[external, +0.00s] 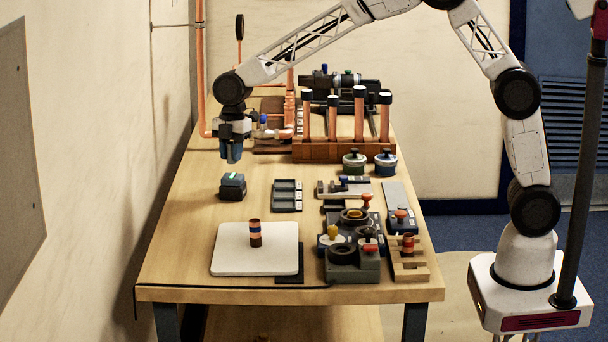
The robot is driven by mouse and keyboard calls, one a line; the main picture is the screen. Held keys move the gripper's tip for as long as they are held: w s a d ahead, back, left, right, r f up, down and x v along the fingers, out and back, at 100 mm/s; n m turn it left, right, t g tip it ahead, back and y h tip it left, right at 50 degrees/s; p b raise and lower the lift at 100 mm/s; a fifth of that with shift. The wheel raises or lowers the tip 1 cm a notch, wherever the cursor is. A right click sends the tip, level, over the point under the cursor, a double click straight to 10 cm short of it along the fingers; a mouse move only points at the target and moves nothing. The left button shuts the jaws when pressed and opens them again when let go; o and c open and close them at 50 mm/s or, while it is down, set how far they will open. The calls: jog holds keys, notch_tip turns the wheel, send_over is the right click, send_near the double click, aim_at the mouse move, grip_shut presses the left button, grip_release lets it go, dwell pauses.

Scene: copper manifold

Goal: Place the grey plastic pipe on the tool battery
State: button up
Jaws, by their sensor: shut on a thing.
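My gripper (231,158) points down over the left part of the workbench, above the tool battery and apart from it. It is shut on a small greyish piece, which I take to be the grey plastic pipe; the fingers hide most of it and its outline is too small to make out. The tool battery (232,188) is a dark block with a lighter green mark on top. It stands on the wooden bench top below my gripper. No other grey plastic pipe is clear to me.
A white board (226,262) with a banded cylinder (255,234) lies at the front left. A small dark tray (287,196) is right of the battery. A wooden rack of copper pipes (345,151) stands behind. Bare bench surrounds the battery.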

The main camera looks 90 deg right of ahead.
aim_at(231, 177)
jog(key=shift+f, duration=1.75)
jog(key=shift+f, duration=0.1)
jog(key=o, duration=0.9)
jog(key=r, duration=0.4)
jog(key=d+r, duration=0.1)
jog(key=r, duration=0.7)
jog(key=shift+s+d, duration=0.2)
jog(key=shift+s, duration=0.1)
